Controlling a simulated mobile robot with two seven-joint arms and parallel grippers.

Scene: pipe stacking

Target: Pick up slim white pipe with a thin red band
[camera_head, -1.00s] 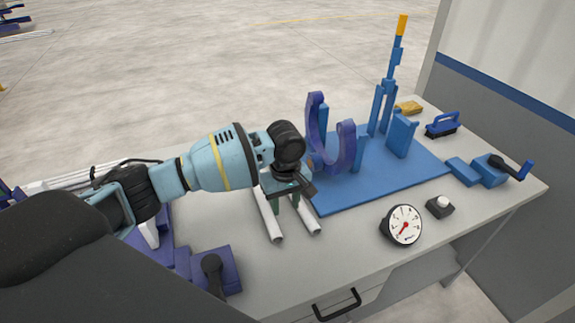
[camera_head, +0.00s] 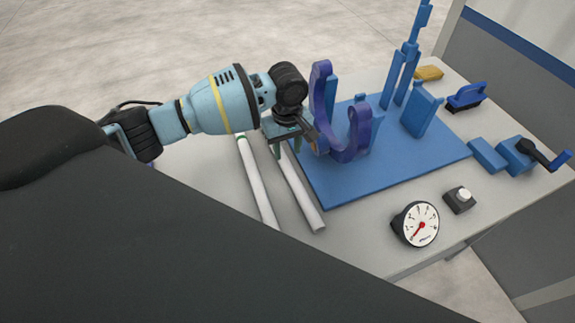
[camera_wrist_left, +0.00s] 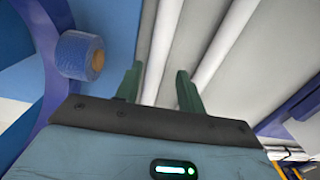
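Two slim white pipes lie side by side on the grey table. The right pipe (camera_head: 301,195), nearer the blue board, passes below my left gripper (camera_head: 287,148). The left pipe (camera_head: 258,182) has a green mark near its far end. No red band shows on either pipe. In the left wrist view, my left gripper's green fingers (camera_wrist_left: 159,88) stand apart, with the nearer-board pipe (camera_wrist_left: 162,45) between them and gaps beside it. The other pipe (camera_wrist_left: 223,45) lies outside the fingers. My right gripper is not in view.
A blue board (camera_head: 385,180) carries a purple curved holder (camera_head: 322,105) close beside my gripper and blue upright posts (camera_head: 402,75). A gauge (camera_head: 416,223), a button box (camera_head: 460,199) and a blue clamp (camera_head: 517,156) sit to the right. My dark arm link covers the lower left.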

